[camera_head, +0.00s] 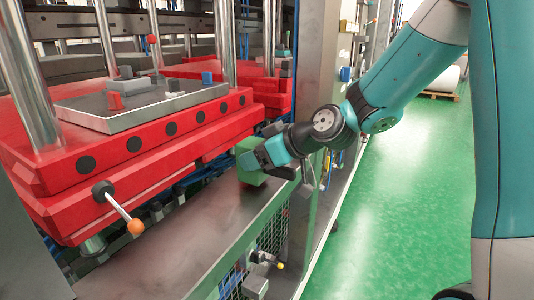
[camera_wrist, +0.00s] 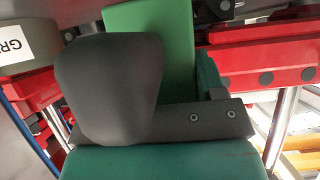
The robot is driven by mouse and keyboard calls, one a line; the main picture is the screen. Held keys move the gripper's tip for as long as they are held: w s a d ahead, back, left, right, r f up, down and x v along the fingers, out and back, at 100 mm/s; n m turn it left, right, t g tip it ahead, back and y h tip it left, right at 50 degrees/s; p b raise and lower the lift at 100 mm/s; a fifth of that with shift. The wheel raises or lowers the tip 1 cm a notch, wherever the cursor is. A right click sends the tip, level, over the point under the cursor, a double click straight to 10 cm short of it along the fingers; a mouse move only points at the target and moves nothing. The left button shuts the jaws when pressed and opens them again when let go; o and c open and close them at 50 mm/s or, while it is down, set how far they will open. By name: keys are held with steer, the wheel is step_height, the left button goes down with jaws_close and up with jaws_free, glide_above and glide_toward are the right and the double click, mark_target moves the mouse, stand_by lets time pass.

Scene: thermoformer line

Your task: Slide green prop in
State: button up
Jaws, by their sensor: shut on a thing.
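The green prop (camera_head: 248,163) is a green block at the machine's right front corner, above or on the grey metal ledge (camera_head: 222,208). I cannot tell whether it touches the ledge. My gripper (camera_head: 268,153) is shut on it from the right. In the wrist view the green prop (camera_wrist: 165,45) stands beyond my dark gripper finger (camera_wrist: 110,90), which hides part of it. The red press platen (camera_head: 150,150) with a row of black holes lies left of the prop.
A lever with an orange knob (camera_head: 135,227) sticks out from the red platen's front. A grey metal plate (camera_head: 140,103) with small blocks lies on top of the platen. A grey upright frame (camera_head: 312,75) stands behind my gripper. The green floor (camera_head: 375,220) is clear at right.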

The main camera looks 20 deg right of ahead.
mark_target(238, 150)
steer(key=shift+w+a+p, duration=0.45)
steer(key=shift+w+a, duration=0.3)
steer(key=shift+w, duration=0.3)
steer(key=shift+w+a+p, duration=0.4)
steer(key=shift+w+a, duration=0.35)
steer(key=shift+w, duration=0.25)
steer(key=shift+f+b, duration=0.45)
steer(key=shift+b, duration=0.2)
steer(key=o, duration=1.7)
steer(key=shift+s+f, duration=0.1)
steer(key=v, duration=1.7)
steer(key=shift+s+d, duration=0.1)
steer(key=shift+d, duration=0.1)
